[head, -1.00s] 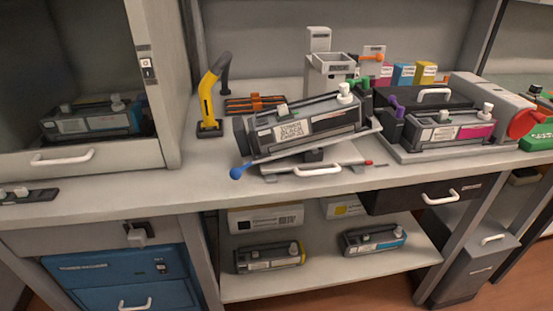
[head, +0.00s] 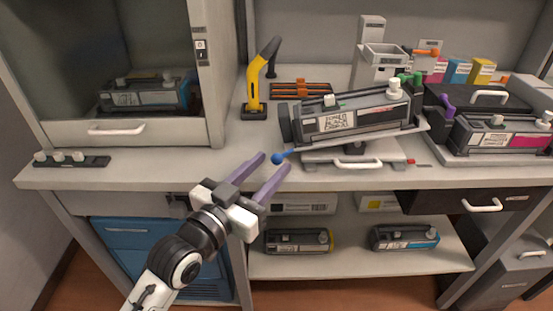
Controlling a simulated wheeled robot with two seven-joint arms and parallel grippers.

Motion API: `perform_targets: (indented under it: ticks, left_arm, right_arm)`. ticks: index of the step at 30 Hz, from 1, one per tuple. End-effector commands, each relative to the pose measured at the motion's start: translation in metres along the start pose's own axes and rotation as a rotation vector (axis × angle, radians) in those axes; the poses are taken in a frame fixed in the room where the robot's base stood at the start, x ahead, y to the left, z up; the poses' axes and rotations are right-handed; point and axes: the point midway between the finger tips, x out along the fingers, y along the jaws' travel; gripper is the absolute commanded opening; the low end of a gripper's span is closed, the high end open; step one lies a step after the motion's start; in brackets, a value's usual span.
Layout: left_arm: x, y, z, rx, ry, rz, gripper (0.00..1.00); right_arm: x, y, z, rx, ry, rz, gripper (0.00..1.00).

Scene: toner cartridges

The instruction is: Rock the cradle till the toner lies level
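The black toner cartridge (head: 375,116) lies on the cradle (head: 350,143), tilted with its left end lower and its right end higher. The cradle sits on the bench top. A blue ball knob (head: 278,159) sticks out from the cradle's lower left end. My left gripper (head: 272,169) reaches in from the lower left. Its two purple fingers are spread and nothing is between them. The fingertips are close to the blue knob, just left of and in front of it; I cannot tell whether they touch. My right gripper is not in view.
A yellow and grey stand (head: 255,92) rises behind the cradle's left end. A magenta-labelled cartridge (head: 500,135) sits on a tray at the right. A glass-fronted cabinet (head: 120,115) with a handle stands at the left. A switch strip (head: 72,159) lies on the front left bench.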

Motion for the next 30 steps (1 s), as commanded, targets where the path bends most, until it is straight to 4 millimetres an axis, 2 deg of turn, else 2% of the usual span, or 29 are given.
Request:
perform_targets:
  ticks: [1, 6, 17, 20, 24, 30]
  left_arm:
    - [0.009, 0.001, -0.001, -0.001, 0.002, 0.001, 0.38]
    - [0.028, 0.001, 0.000, -0.002, 0.001, 0.001, 0.38]
    - [0.034, 0.001, 0.000, -0.001, 0.000, 0.000, 0.38]
    - [0.034, 0.001, 0.000, -0.001, -0.001, 0.000, 0.25]
    - [0.034, 0.000, 0.000, -0.001, -0.001, 0.000, 0.01]
    - [0.035, 0.000, 0.000, 0.001, -0.002, 0.000, 0.00]
  right_arm:
    - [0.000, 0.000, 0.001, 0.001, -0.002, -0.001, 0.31]
    - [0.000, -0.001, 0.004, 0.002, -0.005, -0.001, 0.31]
    - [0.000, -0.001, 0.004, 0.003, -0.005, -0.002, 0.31]
    - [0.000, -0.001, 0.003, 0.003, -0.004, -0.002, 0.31]
    - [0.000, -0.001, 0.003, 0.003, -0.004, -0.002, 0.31]
    - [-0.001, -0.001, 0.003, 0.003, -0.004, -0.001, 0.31]
